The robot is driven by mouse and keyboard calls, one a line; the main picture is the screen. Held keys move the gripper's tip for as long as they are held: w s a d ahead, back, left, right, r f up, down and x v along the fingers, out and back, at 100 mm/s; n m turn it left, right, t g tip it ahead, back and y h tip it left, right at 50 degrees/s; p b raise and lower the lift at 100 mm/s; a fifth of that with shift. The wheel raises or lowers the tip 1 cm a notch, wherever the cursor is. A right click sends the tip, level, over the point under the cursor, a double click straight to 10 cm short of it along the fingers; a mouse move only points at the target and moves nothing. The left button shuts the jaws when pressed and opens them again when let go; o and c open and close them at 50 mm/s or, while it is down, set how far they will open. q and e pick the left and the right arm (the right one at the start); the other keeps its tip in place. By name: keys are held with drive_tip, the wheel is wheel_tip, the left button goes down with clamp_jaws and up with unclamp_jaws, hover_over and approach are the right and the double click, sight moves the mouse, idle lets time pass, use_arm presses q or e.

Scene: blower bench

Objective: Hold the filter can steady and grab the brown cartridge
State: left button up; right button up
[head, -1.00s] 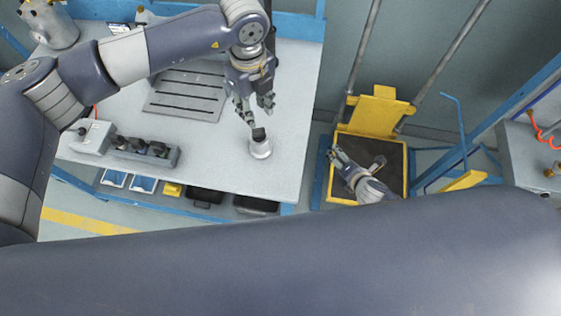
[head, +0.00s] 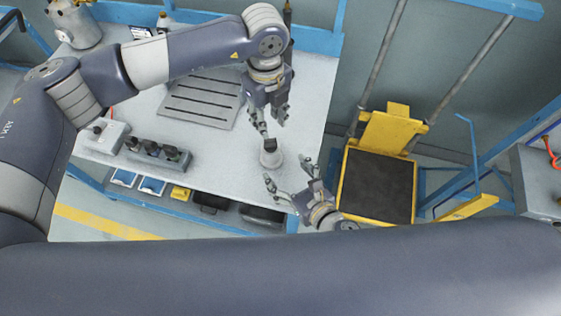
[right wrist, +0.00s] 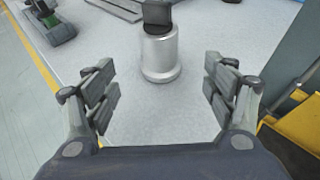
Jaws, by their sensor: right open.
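The filter can (head: 271,159) is a small silver cylinder standing upright near the right front of the bench. A dark piece (head: 270,144) sits in its top; I cannot make out brown on it, so whether it is the cartridge is unclear. The can (right wrist: 160,55) and the dark piece (right wrist: 157,13) also show in the right wrist view. My left gripper (head: 272,125) is open just above the can, fingers pointing down. My right gripper (head: 287,170) is open and empty at the bench's front right edge, its spread fingers (right wrist: 161,78) facing the can, apart from it.
The grey-white bench (head: 228,165) has a slotted plate (head: 200,97) behind and a block with several dark holders (head: 155,150) to the left. A yellow lift cart (head: 378,185) with a dark platform stands right of the bench. Bench surface around the can is clear.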

sight(270, 140)
drive_tip(key=x, duration=0.9)
drive_tip(key=shift+w+a+f, duration=0.15)
drive_tip(key=shift+w+f, duration=0.05)
drive_tip(key=shift+w, duration=0.1)
drive_tip(key=c, duration=1.3)
use_arm(q)
drive_tip(key=shift+o, duration=0.3)
drive_tip(key=m, duration=0.3)
drive_tip(key=r+m, duration=0.1)
drive_tip(key=m, duration=0.2)
drive_tip(key=shift+r, duration=0.15)
use_arm(e)
drive_tip(key=shift+s, duration=0.1)
drive_tip(key=shift+f, duration=0.1)
use_arm(q)
wheel_tip(270, 140, down, 9)
drive_tip(key=m, duration=1.8)
drive_tip(key=shift+r, duration=0.15)
